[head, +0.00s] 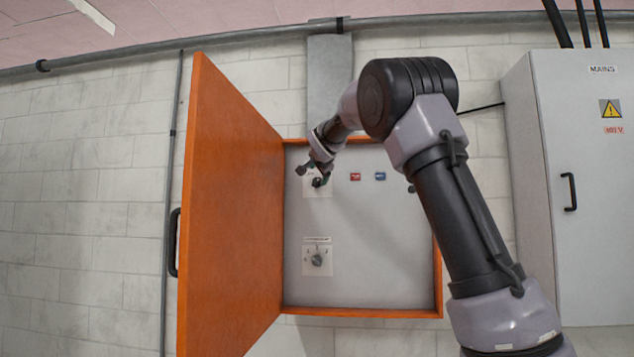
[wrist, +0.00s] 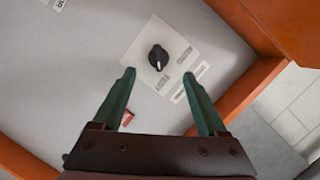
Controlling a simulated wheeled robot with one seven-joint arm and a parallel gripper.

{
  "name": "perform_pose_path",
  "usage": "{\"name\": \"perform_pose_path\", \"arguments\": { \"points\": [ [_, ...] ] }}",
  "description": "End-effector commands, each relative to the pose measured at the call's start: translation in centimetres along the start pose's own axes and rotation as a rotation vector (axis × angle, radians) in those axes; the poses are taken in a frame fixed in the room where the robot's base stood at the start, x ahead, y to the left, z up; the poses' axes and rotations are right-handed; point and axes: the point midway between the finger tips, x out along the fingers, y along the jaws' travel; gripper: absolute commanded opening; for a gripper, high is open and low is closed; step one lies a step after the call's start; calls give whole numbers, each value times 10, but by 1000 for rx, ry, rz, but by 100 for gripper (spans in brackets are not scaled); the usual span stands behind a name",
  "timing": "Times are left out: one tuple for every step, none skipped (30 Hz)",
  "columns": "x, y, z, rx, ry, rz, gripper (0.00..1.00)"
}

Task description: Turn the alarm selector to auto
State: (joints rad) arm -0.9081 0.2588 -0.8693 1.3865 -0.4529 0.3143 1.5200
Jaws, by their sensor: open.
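The orange cabinet (head: 438,270) is open. Its grey panel (head: 385,240) carries two black rotary knobs on white plates. The upper knob (head: 317,183) is partly covered by my gripper (head: 312,174) in the head view. The lower knob (head: 317,260) is clear below it. In the wrist view a black knob (wrist: 158,57) sits on a white plate with small labels that I cannot read. My gripper (wrist: 164,74) is open and empty, its two green fingers pointing at this knob, one tip to each side and apart from it. I cannot tell which knob is the alarm selector.
The orange door (head: 228,200) stands swung open to the left. A red label (head: 355,177) and a blue label (head: 380,176) are on the panel right of the upper knob. A grey mains cabinet (head: 575,240) stands at right. My arm crosses the cabinet's right side.

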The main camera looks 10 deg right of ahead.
Motion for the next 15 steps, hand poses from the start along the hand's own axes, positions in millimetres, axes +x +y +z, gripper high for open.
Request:
{"name": "perform_pose_path", "arguments": {
  "points": [
    [6, 1, -2, 0, 3, 2, 75],
    [10, 2, -2, 0, 4, 3, 75],
    [14, 2, -2, 1, 3, 3, 75],
    [18, 2, -2, 2, 3, 3, 75],
    [22, 2, -2, 1, 3, 3, 75],
    [27, 2, -2, 0, 3, 3, 75],
    [30, 2, -2, 0, 3, 2, 75],
    [34, 2, -2, 1, 3, 3, 75],
    [39, 2, -2, 1, 2, 3, 75],
    [42, 2, -2, 1, 3, 3, 75],
    [46, 3, -2, 2, 1, 3, 75],
    [51, 2, -2, 1, 2, 3, 75],
    [53, 2, -1, 2, 1, 2, 75],
    [56, 2, -1, 1, 2, 3, 75],
    [60, 2, -1, 0, 1, 2, 75]
  ]
}}
